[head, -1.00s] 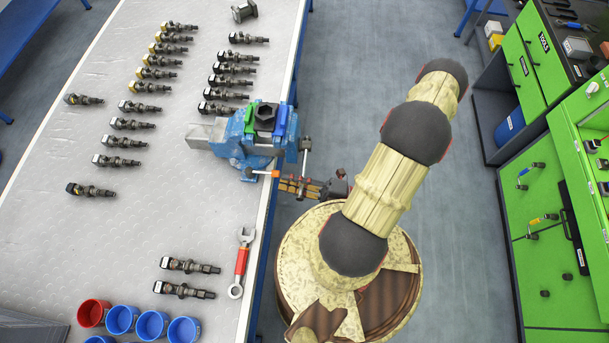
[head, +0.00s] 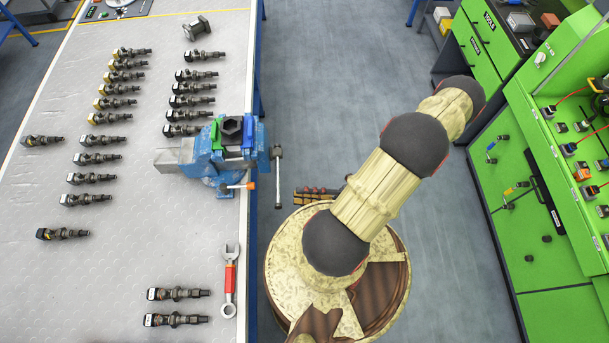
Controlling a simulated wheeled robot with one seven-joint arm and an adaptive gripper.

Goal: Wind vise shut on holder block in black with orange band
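The blue vise (head: 205,170) is mounted at the right edge of the bench. A dark block with a hexagonal top (head: 231,128) sits between its green left jaw pad (head: 215,134) and blue right jaw pad (head: 248,132). No orange band shows on the block from here, and I cannot tell how tightly the jaws bear on it. The vise's metal handle bar (head: 278,178) hangs at the right, beyond the bench edge. My gripper (head: 298,195) is just right of the bar's lower end, apart from it, partly hidden by my arm. Its finger opening is too small to tell.
A lever with an orange end (head: 251,185) projects from the vise's lower side. Several injectors (head: 90,178) lie in rows on the bench (head: 120,270). A red-handled wrench (head: 229,285) lies near the front edge. Green cabinets (head: 540,230) stand right, across clear floor.

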